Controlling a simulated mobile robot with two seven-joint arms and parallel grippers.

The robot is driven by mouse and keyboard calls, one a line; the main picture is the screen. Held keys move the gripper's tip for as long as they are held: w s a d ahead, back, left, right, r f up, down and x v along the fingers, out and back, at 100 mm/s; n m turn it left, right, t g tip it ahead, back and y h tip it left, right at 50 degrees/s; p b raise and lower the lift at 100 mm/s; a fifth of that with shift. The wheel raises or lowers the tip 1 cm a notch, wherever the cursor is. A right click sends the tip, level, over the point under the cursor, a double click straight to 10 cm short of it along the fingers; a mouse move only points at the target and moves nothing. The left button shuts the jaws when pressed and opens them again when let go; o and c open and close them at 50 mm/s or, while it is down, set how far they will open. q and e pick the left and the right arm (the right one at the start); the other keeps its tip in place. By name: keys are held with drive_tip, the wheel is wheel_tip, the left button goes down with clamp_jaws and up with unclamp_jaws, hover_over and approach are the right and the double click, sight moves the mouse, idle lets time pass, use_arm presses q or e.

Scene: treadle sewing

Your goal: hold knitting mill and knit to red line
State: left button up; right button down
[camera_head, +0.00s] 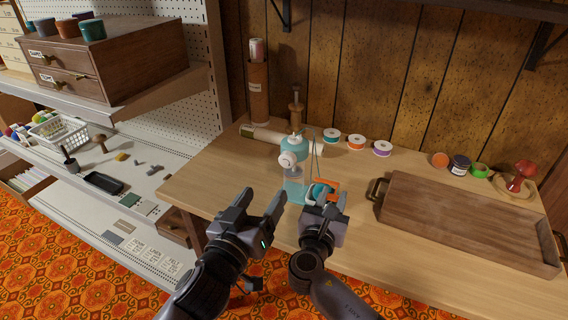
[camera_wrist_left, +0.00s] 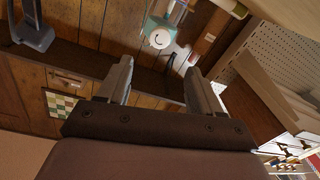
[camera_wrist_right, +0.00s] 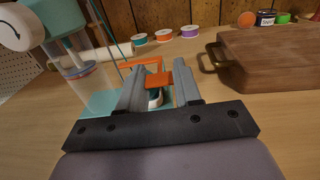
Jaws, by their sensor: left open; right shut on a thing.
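A teal-and-white device (camera_head: 293,155) with a round white face stands on the wooden table; it also shows in the left wrist view (camera_wrist_left: 160,36). My right gripper (camera_head: 325,199) is shut on a small teal, white and orange piece (camera_wrist_right: 155,97) in front of the device. Its fingers hide much of the piece. A thin teal strand (camera_wrist_right: 104,30) runs down toward the right gripper. My left gripper (camera_head: 262,208) is open and empty, left of the right gripper.
Several thread spools (camera_head: 357,140) and a red mushroom-shaped thing (camera_head: 520,176) stand along the back. A wooden tray (camera_head: 465,219) lies to the right. A brown tube (camera_head: 258,92) stands behind the device. A shelf unit (camera_head: 150,195) is at the left.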

sight(285, 161)
use_arm(q)
drive_tip(key=x, duration=1.1)
drive_tip(key=shift+w+d, duration=0.2)
drive_tip(key=shift+w, duration=0.15)
drive_tip(key=c, duration=1.1)
